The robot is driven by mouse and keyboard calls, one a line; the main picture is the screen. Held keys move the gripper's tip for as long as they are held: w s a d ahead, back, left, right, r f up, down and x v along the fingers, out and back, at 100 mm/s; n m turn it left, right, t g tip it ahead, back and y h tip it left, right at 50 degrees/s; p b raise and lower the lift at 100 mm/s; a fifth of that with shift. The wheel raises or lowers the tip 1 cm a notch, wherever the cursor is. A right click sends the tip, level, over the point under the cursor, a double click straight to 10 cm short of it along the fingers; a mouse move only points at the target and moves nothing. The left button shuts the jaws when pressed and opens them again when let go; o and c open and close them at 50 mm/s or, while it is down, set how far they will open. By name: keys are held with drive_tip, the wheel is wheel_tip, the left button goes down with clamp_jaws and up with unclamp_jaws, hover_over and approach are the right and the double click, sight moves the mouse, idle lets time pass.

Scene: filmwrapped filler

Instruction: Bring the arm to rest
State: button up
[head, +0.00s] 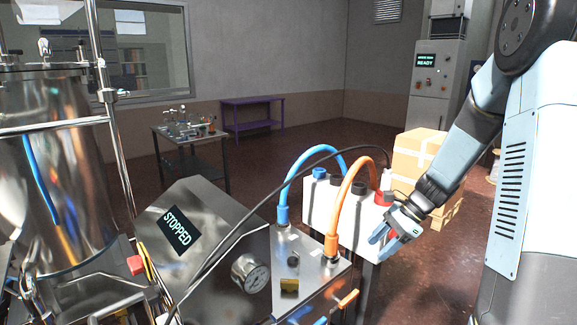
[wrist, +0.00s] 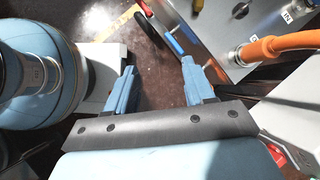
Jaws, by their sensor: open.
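My arm comes down from the upper right in the head view, and my gripper (head: 393,238) hangs beside the white box (head: 318,200) with the hoses. In the wrist view, my gripper (wrist: 158,82) has its two blue fingers apart with nothing between them. Dark red floor shows in the gap between the fingers. In the head view the fingertips are small and partly overlap the front of the white box; I cannot tell whether they touch it.
A steel machine with a screen reading STOPPED (head: 178,231) and a gauge (head: 251,273) stands left. A blue hose (head: 300,171) and an orange hose (head: 341,196) arch close to my gripper. Cardboard boxes (head: 415,160) stand behind my forearm.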

drive_tip(key=s+a+r+n+t+h, duration=0.1)
drive_tip(key=s+r+n+t+h, duration=0.5)
drive_tip(key=s+r+n, duration=0.9)
drive_tip(key=shift+s+a+r+n+h, duration=0.3)
drive_tip(key=shift+s+r+h, duration=0.4)
drive_tip(key=shift+s+r, duration=2.5)
drive_tip(key=shift+s+f, duration=0.35)
drive_tip(key=shift+c, duration=1)
drive_tip(key=shift+d, duration=0.15)
